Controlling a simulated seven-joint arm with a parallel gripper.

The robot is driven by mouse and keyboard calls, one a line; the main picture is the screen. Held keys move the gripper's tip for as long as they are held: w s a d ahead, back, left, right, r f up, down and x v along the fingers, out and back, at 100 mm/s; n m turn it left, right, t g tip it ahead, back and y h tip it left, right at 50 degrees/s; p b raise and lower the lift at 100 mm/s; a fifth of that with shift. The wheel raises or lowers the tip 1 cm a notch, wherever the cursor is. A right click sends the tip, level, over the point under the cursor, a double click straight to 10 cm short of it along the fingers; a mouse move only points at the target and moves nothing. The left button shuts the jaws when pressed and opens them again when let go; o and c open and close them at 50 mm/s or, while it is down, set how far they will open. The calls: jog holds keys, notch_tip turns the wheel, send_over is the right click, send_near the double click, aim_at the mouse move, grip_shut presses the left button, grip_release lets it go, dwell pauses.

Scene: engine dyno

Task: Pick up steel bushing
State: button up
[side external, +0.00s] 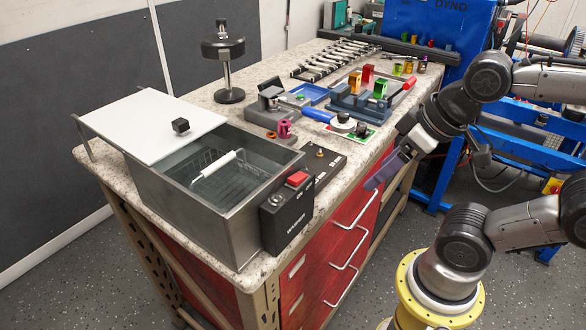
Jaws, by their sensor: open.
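I cannot make out the steel bushing for certain in the side external view; small metal parts on the bench are too small to tell apart. My gripper (376,183) is at the bench's front right edge, pointing down and left, beside the red drawers. It is open, and I see nothing between its fingers. A small dark round part (362,130) lies on a green plate (366,137) behind and left of my gripper, apart from it.
A metal wash tank (160,190) with a white lid (150,125) fills the bench's near end. A black plate (322,172) with a brass pin, a blue-handled tool (316,114), a blue fixture (352,103) and a row of wrenches (335,58) occupy the bench (222,106). Drawer handles (357,210) jut out below.

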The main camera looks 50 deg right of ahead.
dwell(0.4)
jog(key=w+d+r+m+g+h, duration=0.1)
jog(key=w+d+r+m+h, duration=0.1)
jog(key=w+d+r+m, duration=0.35)
jog(key=w+d+r+m+h, duration=0.25)
jog(key=w+d+m, duration=0.4)
jog(key=w, duration=0.45)
jog(key=shift+m+g+h, duration=0.6)
jog(key=shift+g+h, duration=0.05)
jog(key=shift+g, duration=0.15)
jog(key=w+d+f, duration=0.1)
jog(key=d, duration=0.1)
jog(key=w+d+f, duration=0.1)
jog(key=w+d, duration=0.1)
jog(key=d, duration=0.1)
jog(key=w+d+f, duration=0.2)
jog(key=shift+d+f, duration=0.1)
jog(key=shift+d, duration=0.25)
jog(key=shift+g, duration=0.4)
jog(key=x, duration=1)
jog(key=shift+s+d+f, duration=0.1)
jog(key=shift+s+f, duration=0.05)
jog(key=shift+s, duration=0.1)
jog(key=shift+s+x, duration=0.15)
jog(key=shift+x, duration=1.35)
jog(key=shift+s+x, duration=0.1)
jog(key=shift+x, duration=1.35)
